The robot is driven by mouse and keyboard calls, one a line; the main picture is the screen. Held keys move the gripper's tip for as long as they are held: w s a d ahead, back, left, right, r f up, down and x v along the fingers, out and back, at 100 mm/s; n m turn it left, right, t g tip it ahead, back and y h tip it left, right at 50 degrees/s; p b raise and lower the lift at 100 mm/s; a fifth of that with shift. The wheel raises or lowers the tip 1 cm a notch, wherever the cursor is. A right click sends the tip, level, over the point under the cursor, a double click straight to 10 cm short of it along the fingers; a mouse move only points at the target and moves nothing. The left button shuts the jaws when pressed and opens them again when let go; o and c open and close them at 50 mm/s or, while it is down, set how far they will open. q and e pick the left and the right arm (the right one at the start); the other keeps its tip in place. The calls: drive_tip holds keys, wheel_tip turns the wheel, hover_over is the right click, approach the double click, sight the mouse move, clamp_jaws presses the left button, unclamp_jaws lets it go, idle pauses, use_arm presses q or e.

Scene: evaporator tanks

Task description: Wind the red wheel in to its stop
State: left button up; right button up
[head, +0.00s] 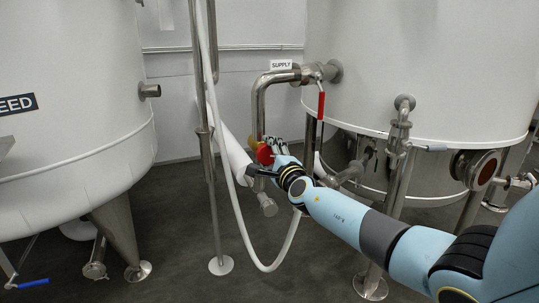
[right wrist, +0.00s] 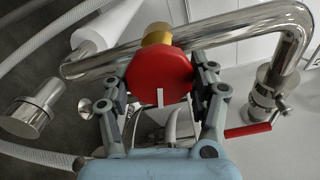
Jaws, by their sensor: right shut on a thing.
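The red wheel (right wrist: 160,76) is a faceted red disc in the right wrist view, with a white mark at its lower edge. It sits in front of a brass-coloured collar (right wrist: 157,34) on a steel pipe. My right gripper (right wrist: 162,88) is shut on the wheel, one finger on each side of its rim. In the head view the wheel (head: 264,154) shows small and partly hidden by my right gripper (head: 273,150). The steel pipe (head: 258,100) drops from the SUPPLY label (head: 281,64) behind it. My left gripper is not in view.
A red-handled valve lever (head: 321,105) hangs right of the pipe; it also shows in the right wrist view (right wrist: 247,130). A pale hose (head: 233,200) loops left of the gripper, beside a thin steel post (head: 213,215). Large white tanks (head: 420,70) stand on both sides.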

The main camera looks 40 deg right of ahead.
drive_tip(key=shift+f, duration=0.2)
drive_tip(key=o, duration=1.1)
drive_tip(key=shift+r, duration=0.15)
drive_tip(key=v, duration=1.2)
drive_tip(key=shift+a, duration=0.1)
